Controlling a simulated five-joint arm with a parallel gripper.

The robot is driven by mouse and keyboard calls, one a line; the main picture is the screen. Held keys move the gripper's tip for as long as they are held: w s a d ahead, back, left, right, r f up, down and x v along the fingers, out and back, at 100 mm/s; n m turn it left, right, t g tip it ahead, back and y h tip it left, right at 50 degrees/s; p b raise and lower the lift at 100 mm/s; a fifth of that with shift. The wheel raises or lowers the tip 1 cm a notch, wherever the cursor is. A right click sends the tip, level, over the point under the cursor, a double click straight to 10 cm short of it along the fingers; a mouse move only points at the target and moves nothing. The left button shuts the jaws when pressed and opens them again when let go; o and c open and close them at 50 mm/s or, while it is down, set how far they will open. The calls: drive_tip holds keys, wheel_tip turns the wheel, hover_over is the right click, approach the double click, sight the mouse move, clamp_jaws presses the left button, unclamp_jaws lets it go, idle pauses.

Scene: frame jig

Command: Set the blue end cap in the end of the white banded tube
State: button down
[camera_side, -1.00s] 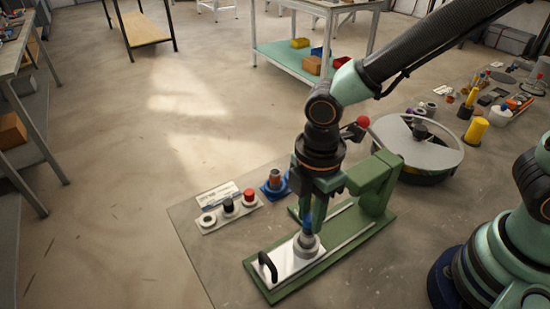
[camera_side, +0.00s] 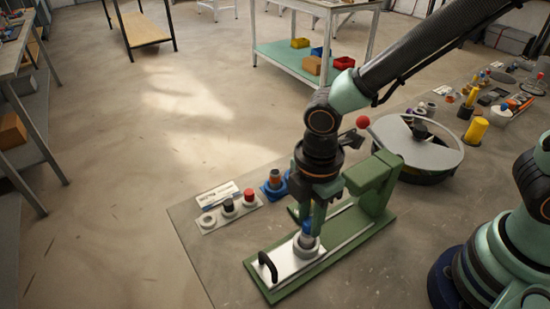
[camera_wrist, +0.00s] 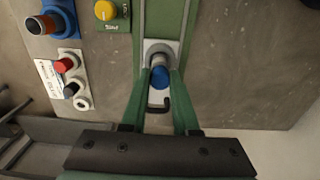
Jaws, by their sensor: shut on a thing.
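My gripper (camera_side: 306,222) points down over the green jig and is shut on the blue end cap (camera_side: 307,229). In the wrist view the cap (camera_wrist: 160,77) sits between the two green fingers. Directly below the cap is a pale round piece (camera_side: 306,246), upright on the jig's white plate (camera_side: 286,264); it looks like the white tube's end in its seat. It also shows behind the cap in the wrist view (camera_wrist: 158,48). The cap and fingers hide most of the tube and its bands. I cannot tell whether the cap is inside the tube end or just above it.
The green jig (camera_side: 374,229) has a black handle (camera_side: 267,266) and a tall block behind my gripper. To the left are a card of red, black and white parts (camera_side: 211,222) and a blue holder (camera_side: 266,192) with a dark, orange-banded piece. A round grey-lidded bin (camera_side: 440,150) stands behind.

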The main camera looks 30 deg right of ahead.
drive_tip(key=shift+f, duration=0.1)
idle(0.3)
drive_tip(key=c, duration=0.6)
unclamp_jaws()
drive_tip(key=shift+o, duration=0.4)
drive_tip(key=shift+o, duration=0.4)
drive_tip(key=shift+r, duration=0.8)
drive_tip(key=shift+r, duration=3.5)
